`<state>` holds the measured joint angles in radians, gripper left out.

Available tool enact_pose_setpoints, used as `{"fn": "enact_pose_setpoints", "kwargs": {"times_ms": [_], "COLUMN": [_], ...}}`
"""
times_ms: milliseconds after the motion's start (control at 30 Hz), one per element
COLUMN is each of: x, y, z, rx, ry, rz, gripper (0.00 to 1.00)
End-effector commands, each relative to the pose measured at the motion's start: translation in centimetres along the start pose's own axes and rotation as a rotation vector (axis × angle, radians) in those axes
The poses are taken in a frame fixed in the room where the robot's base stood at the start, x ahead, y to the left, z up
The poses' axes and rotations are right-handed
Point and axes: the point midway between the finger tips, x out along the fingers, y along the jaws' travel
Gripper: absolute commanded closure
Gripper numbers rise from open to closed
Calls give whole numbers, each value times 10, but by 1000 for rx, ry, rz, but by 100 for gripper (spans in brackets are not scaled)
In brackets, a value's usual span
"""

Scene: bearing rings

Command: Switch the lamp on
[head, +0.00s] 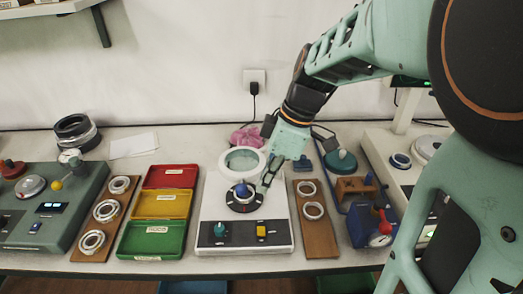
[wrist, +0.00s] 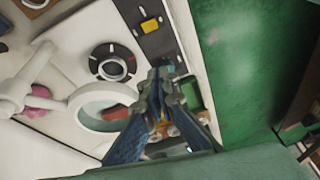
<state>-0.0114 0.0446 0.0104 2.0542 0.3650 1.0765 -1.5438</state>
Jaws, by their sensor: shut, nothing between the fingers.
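The lamp is a white ring-shaped magnifier head (head: 243,161) at the back of a white unit (head: 273,217); it also shows in the wrist view (wrist: 75,115). I cannot tell whether it is lit. The front panel carries a teal knob (head: 220,229) at left and a yellow switch (head: 261,231) at right. My gripper (head: 266,188) is shut and empty, over the unit. In the wrist view its fingertips (wrist: 166,72) overlap the teal knob's spot; I cannot tell whether they touch.
Red, yellow and green trays (head: 151,239) stand left of the unit. A pink cloth (head: 240,140) lies behind the lamp.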

Motion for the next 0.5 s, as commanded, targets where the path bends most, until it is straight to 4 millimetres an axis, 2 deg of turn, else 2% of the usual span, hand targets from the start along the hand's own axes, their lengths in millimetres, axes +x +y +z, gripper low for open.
{"fn": "enact_pose_setpoints", "kwargs": {"times_ms": [100, 200, 500], "x": [4, 6, 6], "y": [-1, -2, -2], "z": [16, 22, 24], "rx": [-83, -130, -156], "ry": [-20, -28, -33], "rz": [-11, -17, -20], "gripper": [100, 100, 100]}}
